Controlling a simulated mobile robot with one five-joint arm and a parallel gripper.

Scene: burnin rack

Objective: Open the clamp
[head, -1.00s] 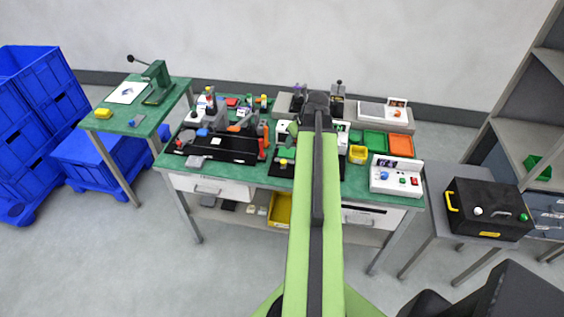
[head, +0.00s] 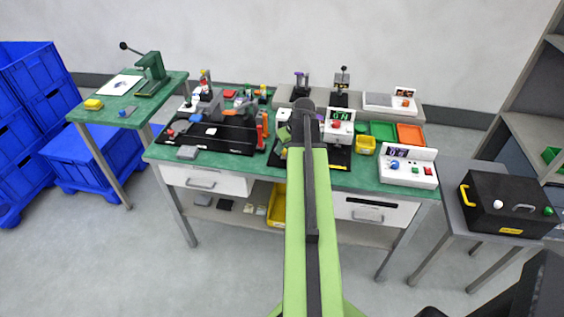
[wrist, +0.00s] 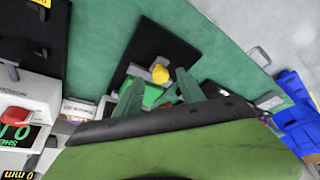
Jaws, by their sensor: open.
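My gripper (wrist: 160,84) is open in the wrist view, with its two dark green fingers apart and nothing seen held between them. A yellow round knob (wrist: 160,73) stands between and just beyond the fingertips, over a green part on a black plate (wrist: 178,43). I cannot tell whether the fingers touch it. This may be the clamp; its shape is partly hidden by my gripper. The gripper itself is hidden there.
The green workbench (head: 225,170) holds a long black fixture (head: 225,138), a white unit with a green display (head: 338,127), a yellow bin (head: 365,145) and a white control box (head: 408,168). A black case (head: 505,205) stands right, blue crates (head: 85,160) left.

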